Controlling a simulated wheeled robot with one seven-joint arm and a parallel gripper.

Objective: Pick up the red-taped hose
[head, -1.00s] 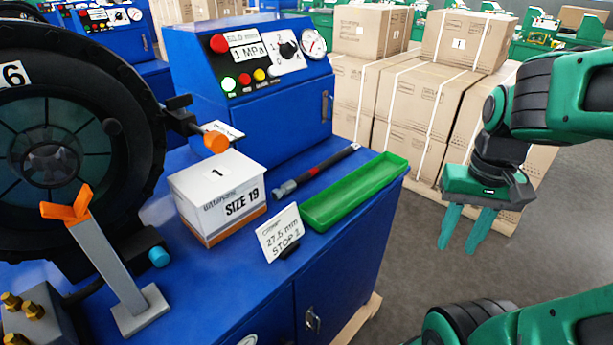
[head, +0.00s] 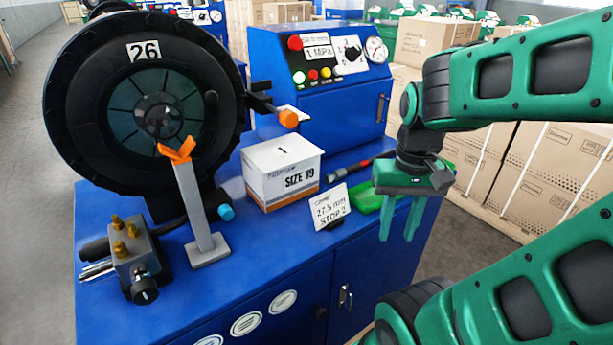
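The hose (head: 340,172) lies on the blue bench top, behind the "27.5 mm STOP 2" card. It is dark with a metal fitting at its left end and a red tape band. Its right part is hidden behind my gripper. My gripper (head: 402,222) hangs with its green fingers pointing down, in front of and to the right of the hose in the picture. The two fingers are apart with nothing between them. The gripper covers much of the green tray (head: 366,200).
A white "SIZE 19" box (head: 283,170) and the sign card (head: 330,206) stand left of the hose. The large black crimper (head: 80,110), an orange-topped post (head: 194,205) and a brass-knobbed block (head: 135,257) occupy the left. A blue control cabinet (head: 330,105) rises behind; cartons (head: 545,170) stand right.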

